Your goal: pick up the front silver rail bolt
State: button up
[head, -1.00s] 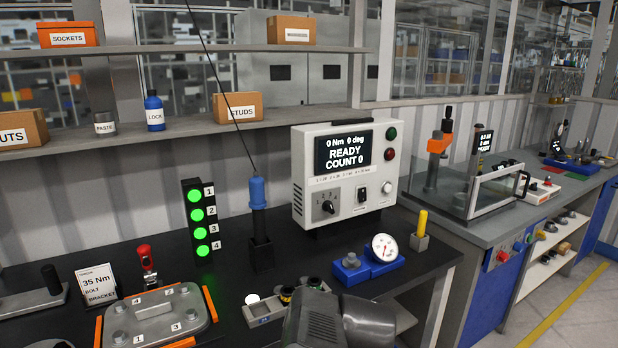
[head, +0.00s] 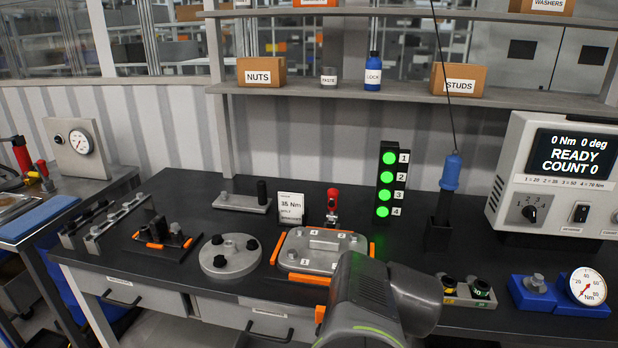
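Two narrow bolt rails stand at the left end of the black bench. The right one is a light grey rail (head: 118,222) with several small bolts along it. Its nearest bolt, a small silver-grey bolt (head: 95,229), sits at the front end. The left rail (head: 80,224) carries darker bolts. The bolts are small here, so their exact finish is hard to tell. My arm shows at the bottom centre, well to the right of the rails. My gripper's fingers are not in view.
Between the rails and my arm are an orange-edged black fixture (head: 162,241), a round grey flange (head: 229,256) and a clamped cover plate (head: 322,252). A tool cart (head: 70,207) stands left of the bench. A shelf (head: 330,90) runs above.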

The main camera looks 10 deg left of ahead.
aim_at(95, 230)
jog(key=u, duration=1.85)
